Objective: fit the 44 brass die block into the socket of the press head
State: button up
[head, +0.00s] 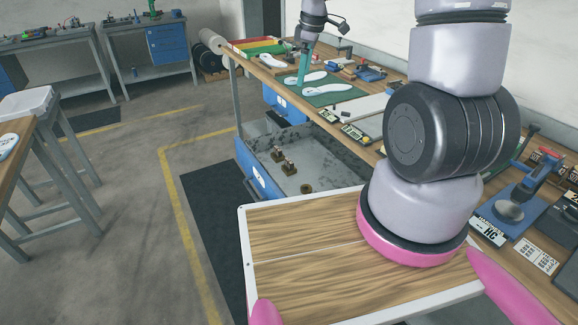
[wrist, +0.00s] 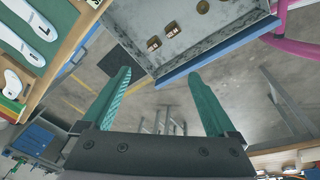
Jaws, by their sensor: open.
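Two small brass blocks lie apart in the open drawer, one farther back (head: 278,155) and one nearer (head: 289,168). In the wrist view both show dark labelled faces, one at left (wrist: 153,44) and one at right (wrist: 171,28). The labels are too small to read surely, so I cannot tell which is the 44 block. My gripper (wrist: 162,75) is open and empty, its teal fingers wide apart; in the head view it hangs over the bench edge (head: 304,68), beyond the drawer. A blue press (head: 524,192) stands on the bench at right; its socket is not discernible.
A round brass piece (head: 306,188) lies in the grey metal drawer (head: 330,166). White insoles (head: 306,78) lie on the bench's green mat (head: 334,95). The drawer's blue front edge (wrist: 215,55) is close to my fingers. Open floor lies left.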

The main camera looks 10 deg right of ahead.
notch_tip(320, 180, down, 14)
jog(key=w+a+r+n+g, duration=0.1)
jog(key=w+a+n+g, duration=0.15)
jog(key=n, duration=0.65)
send_over(289, 160)
jog(key=f, duration=1.4)
jog(key=shift+s+d, duration=0.1)
jog(key=shift+d, duration=0.2)
jog(key=shift+a+f, duration=0.15)
jog(key=shift+f, duration=1.35)
jog(key=shift+a+f, duration=0.1)
jog(key=shift+f, duration=1.4)
grip_shut()
